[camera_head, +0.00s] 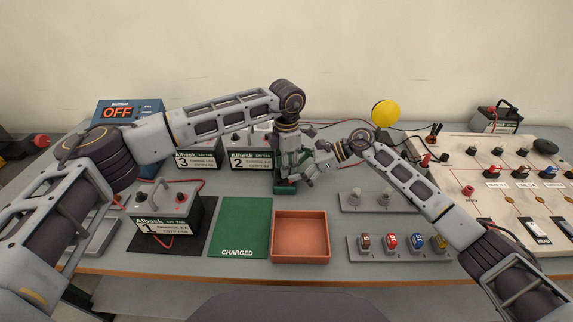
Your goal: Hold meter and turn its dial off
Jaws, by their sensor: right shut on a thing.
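The meter (285,188) seems to be the dark green body at the table's middle, behind the green mat and the orange tray. Only parts of it show, and its dial and face are hidden by my grippers. My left gripper (289,163) points down over it from above, and its fingers are too small and overlapped to tell open from shut. My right gripper (312,163) reaches in from the right at the same spot and is shut, apparently on the meter. I cannot tell whether the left fingers touch the dial.
Battery 1 (165,222) stands front left on a black mat; batteries 3 (198,159) and 2 (250,160) stand behind. A green CHARGED mat (240,228) and an empty orange tray (300,258) lie front centre.

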